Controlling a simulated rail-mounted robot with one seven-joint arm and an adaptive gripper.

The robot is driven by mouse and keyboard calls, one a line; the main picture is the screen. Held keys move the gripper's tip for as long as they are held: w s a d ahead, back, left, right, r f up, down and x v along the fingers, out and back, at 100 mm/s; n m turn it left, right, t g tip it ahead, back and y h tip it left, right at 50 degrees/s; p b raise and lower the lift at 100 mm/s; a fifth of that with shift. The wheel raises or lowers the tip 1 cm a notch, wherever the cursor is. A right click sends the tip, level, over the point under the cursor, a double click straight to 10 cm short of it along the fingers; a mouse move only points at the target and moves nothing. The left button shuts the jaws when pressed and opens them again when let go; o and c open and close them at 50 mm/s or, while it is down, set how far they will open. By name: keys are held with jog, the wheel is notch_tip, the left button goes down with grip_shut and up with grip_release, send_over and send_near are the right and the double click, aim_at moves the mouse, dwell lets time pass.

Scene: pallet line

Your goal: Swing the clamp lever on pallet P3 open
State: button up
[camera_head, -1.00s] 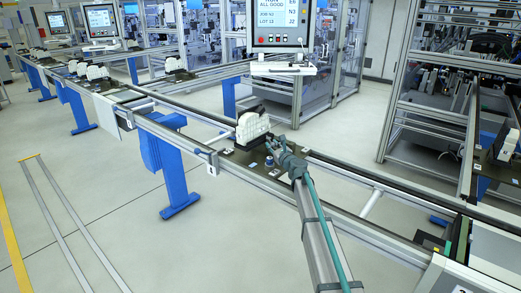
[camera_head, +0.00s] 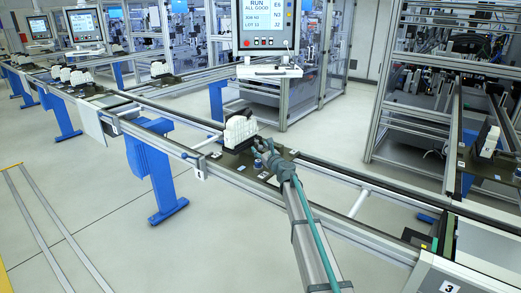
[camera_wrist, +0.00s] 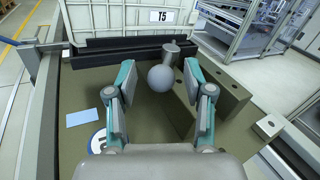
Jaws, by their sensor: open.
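The clamp lever shows in the wrist view as a grey ball knob (camera_wrist: 161,78) with a short grey post (camera_wrist: 171,54) behind it. It stands over an olive-brown pallet (camera_wrist: 72,100), which also shows on the rail in the head view (camera_head: 232,164). No P3 label is readable. My gripper (camera_wrist: 160,88) is open, with a teal-edged finger on each side of the knob and visible gaps to it. In the head view my gripper (camera_head: 259,149) is low over the pallet, just right of the white part (camera_head: 240,130). The lever is too small to make out there.
A white face with a T5 label (camera_wrist: 159,16) stands behind a black bar (camera_wrist: 120,47). Olive blocks with holes (camera_wrist: 226,92) lie right of the knob, close to the right finger. A control panel (camera_head: 265,25) stands behind the rail (camera_head: 330,212).

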jog(key=v, duration=1.1)
jog(key=shift+s+d, duration=0.15)
jog(key=shift+s, duration=0.15)
jog(key=shift+c, duration=0.3)
